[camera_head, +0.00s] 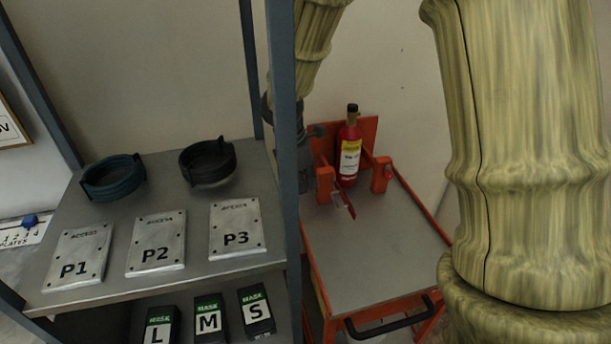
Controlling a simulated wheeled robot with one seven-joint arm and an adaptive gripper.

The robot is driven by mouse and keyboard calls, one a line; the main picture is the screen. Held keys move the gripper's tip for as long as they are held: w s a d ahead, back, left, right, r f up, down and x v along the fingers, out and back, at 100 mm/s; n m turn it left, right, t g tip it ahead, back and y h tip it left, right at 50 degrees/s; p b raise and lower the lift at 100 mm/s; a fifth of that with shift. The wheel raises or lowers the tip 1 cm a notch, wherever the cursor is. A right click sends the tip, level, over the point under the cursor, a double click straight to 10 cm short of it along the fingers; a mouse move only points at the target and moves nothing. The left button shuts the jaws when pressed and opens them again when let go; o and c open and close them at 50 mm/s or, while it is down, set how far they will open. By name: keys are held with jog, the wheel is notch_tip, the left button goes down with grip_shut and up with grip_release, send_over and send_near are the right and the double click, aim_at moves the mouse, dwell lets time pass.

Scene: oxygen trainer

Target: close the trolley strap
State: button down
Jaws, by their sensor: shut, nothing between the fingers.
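The orange trolley (375,252) stands right of the shelf post, with a grey top and a raised orange back. A red cylinder (350,150) with a yellow and white label and a black top stands upright at its back, between two orange side brackets. A short red strap (343,205) sticks out forward from the left bracket, in front of the cylinder and apart from the right bracket (381,175). My gripper (306,183) is beside the left bracket, mostly hidden by the post. It is shut and empty; whether it touches the bracket cannot be told.
The shelf post (284,170) stands close to my gripper. The shelf (195,277) at left holds coiled hoses (113,178) and plates P1, P2 and P3 (237,228), with mask boxes (208,319) below. The trolley's top is clear in front; a black handle (390,320) is at its front.

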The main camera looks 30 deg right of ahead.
jog(key=d+f+p, duration=0.2)
jog(key=d+f, duration=0.3)
jog(key=f, duration=0.3)
jog(key=shift+w+d+f, duration=0.2)
jog(key=shift+s, duration=0.1)
dwell(0.4)
